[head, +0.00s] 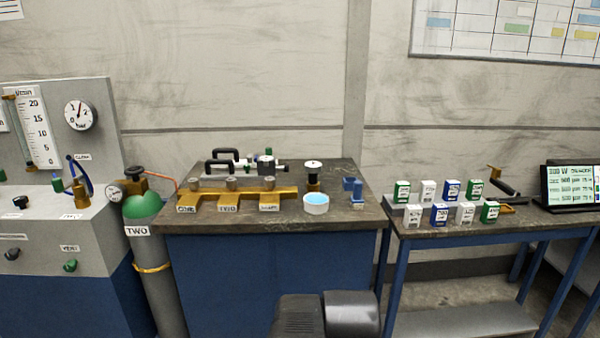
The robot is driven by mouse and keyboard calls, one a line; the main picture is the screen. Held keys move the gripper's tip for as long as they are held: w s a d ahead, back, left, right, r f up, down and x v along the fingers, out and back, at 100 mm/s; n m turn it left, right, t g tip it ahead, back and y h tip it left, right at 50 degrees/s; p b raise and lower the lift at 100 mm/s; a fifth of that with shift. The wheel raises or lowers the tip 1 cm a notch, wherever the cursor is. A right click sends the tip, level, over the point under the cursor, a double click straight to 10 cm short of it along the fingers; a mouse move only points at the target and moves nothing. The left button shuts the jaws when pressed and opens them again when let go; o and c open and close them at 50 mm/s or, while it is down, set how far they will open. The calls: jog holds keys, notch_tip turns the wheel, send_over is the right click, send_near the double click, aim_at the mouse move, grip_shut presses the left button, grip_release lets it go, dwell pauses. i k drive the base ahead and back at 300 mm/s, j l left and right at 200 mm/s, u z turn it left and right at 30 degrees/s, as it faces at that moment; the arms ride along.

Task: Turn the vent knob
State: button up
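A small green knob (70,265) is on the front face of the grey panel cabinet (40,225) at the left. The small label (70,248) just above it seems to read VENT. The knob's turn angle is too small to make out. Dark grey parts of my own arm show at the bottom centre, well to the right of the knob. My gripper is not in view.
A green-topped gas cylinder (143,206) with a gauge stands right of the cabinet, close to the knob. A dark knob (12,254) sits left on the same face. A workbench (190,224) holds a brass manifold (236,196). Small boxes stand on the right table (420,232).

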aim_at(70, 265)
jog(key=u, duration=1.6)
